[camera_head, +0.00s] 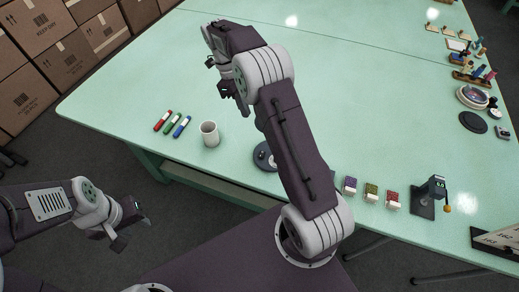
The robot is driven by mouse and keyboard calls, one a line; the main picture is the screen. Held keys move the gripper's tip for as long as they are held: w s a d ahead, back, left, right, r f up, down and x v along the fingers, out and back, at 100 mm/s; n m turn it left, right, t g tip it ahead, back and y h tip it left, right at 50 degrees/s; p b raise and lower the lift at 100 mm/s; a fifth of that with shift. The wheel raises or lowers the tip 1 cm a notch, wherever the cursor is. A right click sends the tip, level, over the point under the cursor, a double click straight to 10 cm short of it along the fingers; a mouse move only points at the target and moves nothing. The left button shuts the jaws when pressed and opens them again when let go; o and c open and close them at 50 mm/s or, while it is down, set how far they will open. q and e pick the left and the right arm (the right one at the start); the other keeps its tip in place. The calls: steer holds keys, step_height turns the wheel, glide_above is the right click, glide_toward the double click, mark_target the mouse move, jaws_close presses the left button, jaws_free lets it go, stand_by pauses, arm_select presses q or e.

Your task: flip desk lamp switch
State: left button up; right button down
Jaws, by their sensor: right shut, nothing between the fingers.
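No desk lamp or switch can be made out for certain. A dark round base (262,156) stands near the table's front edge, mostly hidden behind my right arm; I cannot tell whether it belongs to the lamp. My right gripper (217,76) is shut and empty, above the table, up and left of that base and beyond the white cup. My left gripper (131,235) is low at the left, off the table's front edge and away from the table objects. Its finger gap is not clear.
Small colored blocks (371,192) and a dark device with a yellow knob (430,197) are right of my arm. Cartons (40,60) are stacked at the back left.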

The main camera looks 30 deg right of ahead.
mark_target(262, 156)
steer(key=p+x, duration=0.1)
steer(key=x, duration=1.9)
